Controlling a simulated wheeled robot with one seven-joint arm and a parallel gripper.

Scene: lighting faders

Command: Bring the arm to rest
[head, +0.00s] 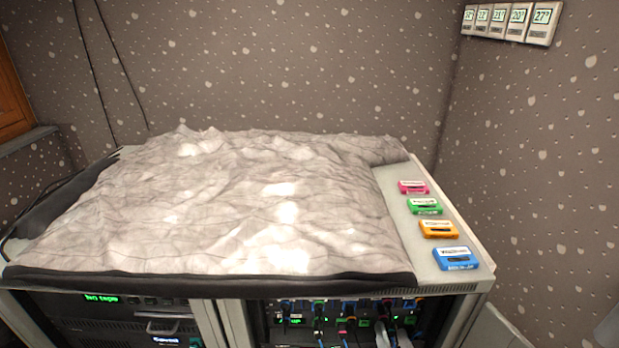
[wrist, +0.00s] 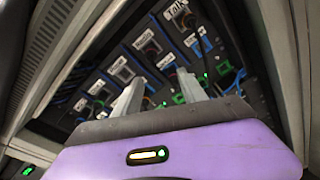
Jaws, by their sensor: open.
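My gripper (wrist: 160,88) shows in the wrist view, with a purple body and two pale fingers set apart. It is open, and nothing shows between the fingers. It points at a dark panel (wrist: 105,62) with labelled slots, blue edges, cables and green lights. I cannot tell whether the fingertips touch the panel. My arm and gripper do not show in the head view.
A rack cabinet (head: 207,325) stands in front, its top covered by a crumpled pale sheet (head: 230,205). Pink (head: 413,187), green (head: 425,206), orange (head: 438,229) and blue (head: 456,259) cassettes lie along its right edge. Small displays (head: 510,20) hang on the right wall.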

